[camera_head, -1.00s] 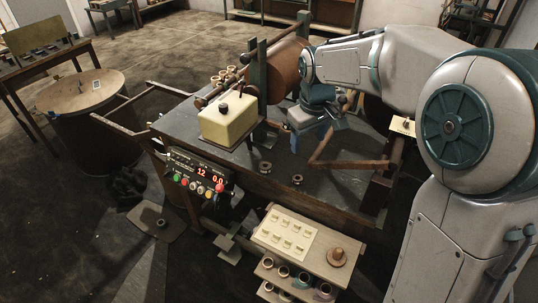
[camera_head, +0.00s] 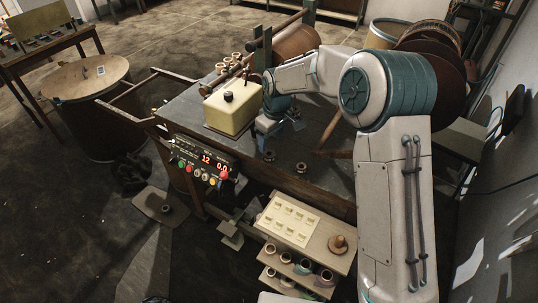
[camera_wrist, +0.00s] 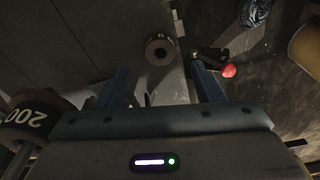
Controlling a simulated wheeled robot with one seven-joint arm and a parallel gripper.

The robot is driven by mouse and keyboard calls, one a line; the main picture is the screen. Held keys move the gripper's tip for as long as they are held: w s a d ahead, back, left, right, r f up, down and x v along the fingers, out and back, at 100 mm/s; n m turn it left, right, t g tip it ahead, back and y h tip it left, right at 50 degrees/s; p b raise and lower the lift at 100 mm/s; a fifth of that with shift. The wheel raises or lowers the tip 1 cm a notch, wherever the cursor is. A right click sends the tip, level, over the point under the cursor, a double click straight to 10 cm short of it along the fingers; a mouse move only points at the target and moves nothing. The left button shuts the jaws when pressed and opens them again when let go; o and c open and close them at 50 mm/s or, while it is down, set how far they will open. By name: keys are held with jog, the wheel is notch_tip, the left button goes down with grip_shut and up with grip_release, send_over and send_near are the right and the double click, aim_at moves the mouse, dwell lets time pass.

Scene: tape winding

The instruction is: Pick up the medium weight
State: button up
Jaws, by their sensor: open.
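Two small dark ring-shaped weights stand on the front of the dark table, a left one (camera_head: 269,155) and a right one (camera_head: 301,167). I cannot tell by size which is the medium one. My gripper (camera_head: 266,134) hangs just above and behind the left weight. A second weight marked 200 (camera_wrist: 30,115) shows at the left edge, outside the fingers.
A cream box (camera_head: 232,110) with a black knob stands left of my gripper. A control panel (camera_head: 200,160) with a red button (camera_wrist: 229,71) is at the table's front. A wooden arm (camera_head: 335,152) lies to the right. A shelf unit (camera_head: 312,235) stands below the front edge.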

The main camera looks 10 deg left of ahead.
aim_at(270, 150)
jog(key=f, duration=0.6)
jog(key=shift+w+a+p, duration=0.15)
jog(key=shift+a+p, duration=0.15)
jog(key=c, duration=1.2)
jog(key=shift+o, duration=0.2)
jog(key=shift+r, duration=0.1)
